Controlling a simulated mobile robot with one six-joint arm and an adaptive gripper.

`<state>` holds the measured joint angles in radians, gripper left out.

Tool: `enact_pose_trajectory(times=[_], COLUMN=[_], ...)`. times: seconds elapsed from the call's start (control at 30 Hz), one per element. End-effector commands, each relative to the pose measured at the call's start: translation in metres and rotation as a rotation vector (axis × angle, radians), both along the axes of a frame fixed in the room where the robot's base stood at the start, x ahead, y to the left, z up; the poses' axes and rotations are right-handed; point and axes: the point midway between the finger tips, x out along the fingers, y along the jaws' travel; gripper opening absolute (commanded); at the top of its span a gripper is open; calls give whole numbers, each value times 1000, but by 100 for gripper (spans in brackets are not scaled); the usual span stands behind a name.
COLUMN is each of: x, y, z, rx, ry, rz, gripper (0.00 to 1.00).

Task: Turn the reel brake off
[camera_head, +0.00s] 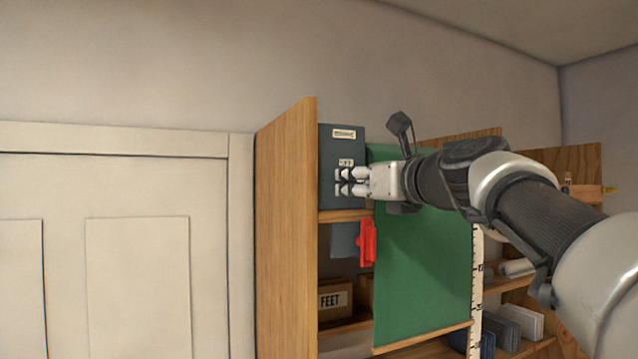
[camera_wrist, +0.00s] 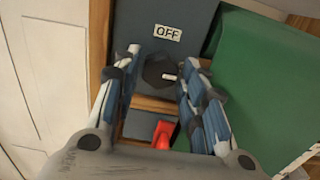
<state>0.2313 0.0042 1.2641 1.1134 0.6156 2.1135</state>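A dark grey panel (camera_head: 340,148) is mounted in the wooden shelving; it also shows in the wrist view (camera_wrist: 195,15). In the wrist view, a dark hexagonal knob (camera_wrist: 156,70) sits on it, with a small white mark pointing right. An "OFF" label (camera_wrist: 167,33) is above the knob. My gripper (camera_head: 342,181) faces the panel, and its fingers (camera_wrist: 162,62) stand apart on the knob's left and right. Small gaps seem to show beside the knob; contact cannot be told. In the head view, the fingers hide the knob.
A green board (camera_head: 425,270) stands just right of the panel. A red part (camera_head: 367,243) juts out below it. A wooden side board (camera_head: 285,200) is at the left. A "FEET" box (camera_head: 333,302) sits lower down. A white door (camera_head: 130,270) is farther left.

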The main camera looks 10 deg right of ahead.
Motion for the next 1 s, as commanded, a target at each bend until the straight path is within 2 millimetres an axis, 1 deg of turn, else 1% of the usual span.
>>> enact_pose_trajectory(times=[0.03,0.3,0.4,0.57,0.77,1.0], x=[0,0,0,0,0,0], y=[0,0,0,0,0,0], z=[0,0,0,0,0,0], rx=[0,0,0,-10,-69,-233], ry=[0,0,0,-3,-23,-76], rz=[0,0,0,0,0,0], gripper=[33,15,9,9,9,9])
